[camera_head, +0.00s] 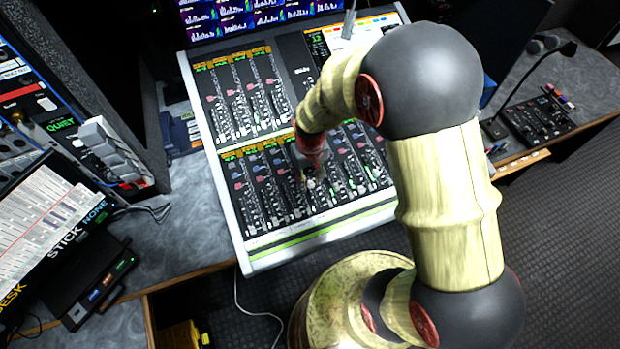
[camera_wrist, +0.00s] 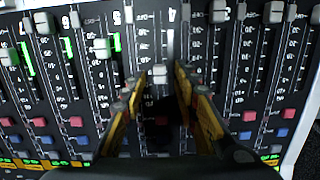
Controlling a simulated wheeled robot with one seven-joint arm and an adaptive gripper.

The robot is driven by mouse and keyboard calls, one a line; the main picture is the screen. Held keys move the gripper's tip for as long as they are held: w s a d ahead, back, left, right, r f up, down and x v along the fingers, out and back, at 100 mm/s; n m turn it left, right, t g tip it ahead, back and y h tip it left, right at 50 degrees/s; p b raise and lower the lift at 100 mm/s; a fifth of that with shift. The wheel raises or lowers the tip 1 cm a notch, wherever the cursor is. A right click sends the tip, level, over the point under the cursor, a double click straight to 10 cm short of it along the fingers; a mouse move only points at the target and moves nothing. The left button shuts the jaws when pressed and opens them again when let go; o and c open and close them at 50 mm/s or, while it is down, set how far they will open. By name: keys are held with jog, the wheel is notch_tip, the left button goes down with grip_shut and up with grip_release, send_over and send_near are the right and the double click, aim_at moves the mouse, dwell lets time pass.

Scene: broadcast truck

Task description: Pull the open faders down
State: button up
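The mixing console (camera_head: 237,228) stands on the desk with two banks of faders. My gripper (camera_head: 308,178) is over the lower bank, and its fingers are too small to read there. In the wrist view the console appears upside down. My gripper (camera_wrist: 158,76) has its two yellow-edged fingers apart, one each side of a pale fader cap (camera_wrist: 159,73). I cannot tell whether they touch it. Another pale cap (camera_wrist: 102,48) and a cap at the left (camera_wrist: 8,56) also sit away from the operator-side end. Other caps, such as a grey one (camera_wrist: 220,11), sit at that end.
My arm crosses the console's right side in the head view. A microphone unit (camera_head: 541,121) stands on the desk at right. Neighbouring faders stand close beside my fingers.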

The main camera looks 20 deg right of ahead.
jog(key=shift+c, duration=0.7)
grip_shut()
